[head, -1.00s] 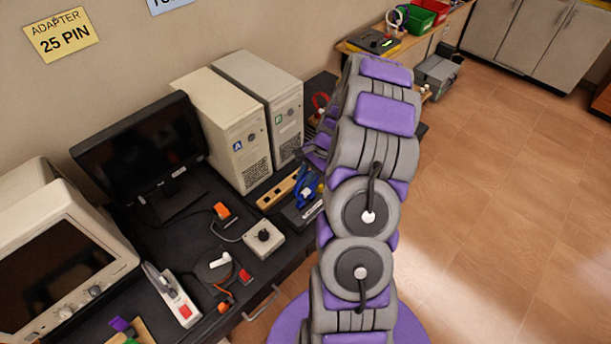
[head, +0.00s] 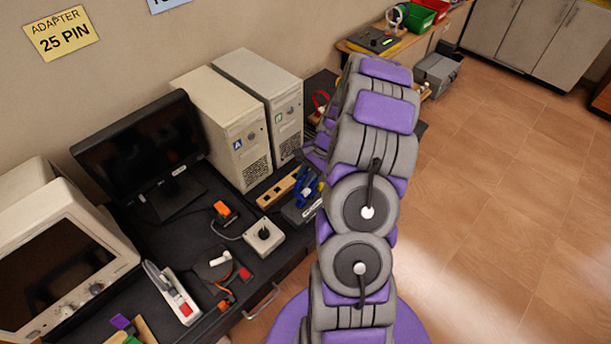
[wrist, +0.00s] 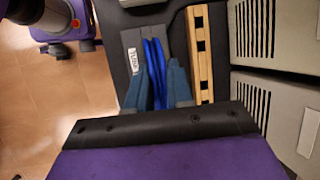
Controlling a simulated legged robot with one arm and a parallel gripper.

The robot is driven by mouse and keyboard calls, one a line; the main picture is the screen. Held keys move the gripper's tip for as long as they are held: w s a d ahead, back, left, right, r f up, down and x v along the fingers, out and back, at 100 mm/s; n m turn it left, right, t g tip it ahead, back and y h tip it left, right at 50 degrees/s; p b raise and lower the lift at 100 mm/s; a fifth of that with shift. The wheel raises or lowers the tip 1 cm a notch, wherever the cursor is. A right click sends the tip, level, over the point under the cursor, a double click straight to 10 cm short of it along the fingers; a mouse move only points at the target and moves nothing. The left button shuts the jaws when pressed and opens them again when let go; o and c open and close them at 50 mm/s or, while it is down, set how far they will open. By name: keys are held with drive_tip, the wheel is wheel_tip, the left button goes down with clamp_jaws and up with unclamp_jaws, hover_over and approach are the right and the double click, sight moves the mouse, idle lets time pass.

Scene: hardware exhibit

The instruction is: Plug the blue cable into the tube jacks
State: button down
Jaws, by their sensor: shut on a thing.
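The blue cable (wrist: 153,62) lies as side-by-side strands between the two teal fingers of my gripper (wrist: 158,68) in the wrist view. My gripper is shut on it. The cable is over or against a dark grey block (wrist: 132,36) whose label seems to read TUBE. Its jack openings and the cable's plug ends cannot be made out. In the head view the blue cable (head: 305,187) shows just left of my arm, above the labelled grey block (head: 298,213). My arm partly hides this area.
A wooden strip with square holes (wrist: 192,78) lies right of the cable in the wrist view. Two beige computer towers (head: 232,140) stand behind. A joystick box (head: 264,238), a monitor (head: 140,150) and a power strip (head: 172,292) occupy the black desk. Open floor lies to the right.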

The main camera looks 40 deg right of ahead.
drive_tip(key=shift+f, duration=0.25)
idle(0.3)
drive_tip(key=shift+c, duration=1.5)
unclamp_jaws()
drive_tip(key=shift+r, duration=0.15)
drive_tip(key=p+v, duration=0.4)
drive_tip(key=v, duration=0.3)
idle(0.4)
drive_tip(key=shift+d+r, duration=0.1)
